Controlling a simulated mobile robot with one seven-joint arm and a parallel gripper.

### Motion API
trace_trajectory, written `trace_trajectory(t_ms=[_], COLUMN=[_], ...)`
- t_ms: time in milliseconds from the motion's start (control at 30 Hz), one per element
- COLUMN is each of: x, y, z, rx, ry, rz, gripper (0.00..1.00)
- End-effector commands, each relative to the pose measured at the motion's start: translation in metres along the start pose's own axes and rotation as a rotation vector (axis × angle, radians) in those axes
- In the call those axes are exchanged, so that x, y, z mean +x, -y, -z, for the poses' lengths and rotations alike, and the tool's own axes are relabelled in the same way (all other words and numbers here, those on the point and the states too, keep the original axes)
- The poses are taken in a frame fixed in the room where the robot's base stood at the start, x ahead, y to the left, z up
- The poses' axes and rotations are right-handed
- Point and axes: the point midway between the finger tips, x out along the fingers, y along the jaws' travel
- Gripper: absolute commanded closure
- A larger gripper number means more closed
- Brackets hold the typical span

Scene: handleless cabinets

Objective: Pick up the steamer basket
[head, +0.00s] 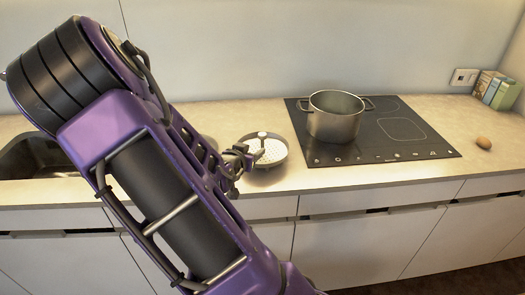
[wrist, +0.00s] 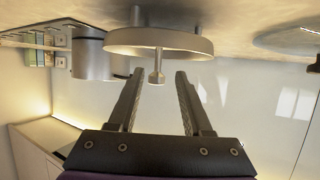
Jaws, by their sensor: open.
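The steamer basket (head: 275,154) is a shallow, light grey round dish with a perforated floor and a short central post. It rests on the counter left of the cooktop. In the wrist view, which is upside down, the basket (wrist: 160,42) shows its rim and its metal post (wrist: 157,68). My gripper (head: 238,160) is at the basket's left side in the head view and partly overlaps its edge. In the wrist view my gripper (wrist: 160,75) is open, and the post's knob appears between the fingertips. I cannot tell how deep it sits between them. The fingers hold nothing.
A metal pot (head: 334,122) stands on the black cooktop (head: 402,150) right of the basket. A dark sink (head: 38,157) is at the left, partly behind my arm. A small brown egg-like object (head: 483,143) and books (head: 496,90) are at the right. A wall backs the counter.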

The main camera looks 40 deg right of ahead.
Motion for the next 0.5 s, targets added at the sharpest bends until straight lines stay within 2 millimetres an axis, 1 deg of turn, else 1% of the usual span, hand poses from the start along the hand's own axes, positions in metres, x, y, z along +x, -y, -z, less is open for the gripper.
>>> trace_trajectory(t_ms=[33, 100, 367, 500], x=[0.011, 0.021, 0.04, 0.062], y=[-0.002, -0.001, -0.001, -0.004], z=[-0.002, -0.001, 0.0, 0.002], rx=[0.0, 0.0, 0.0, 0.001], ry=[-0.001, -0.002, 0.0, 0.0], rz=[-0.004, -0.003, -0.001, -0.003], gripper=[0.5, 0.5, 0.5, 0.5])
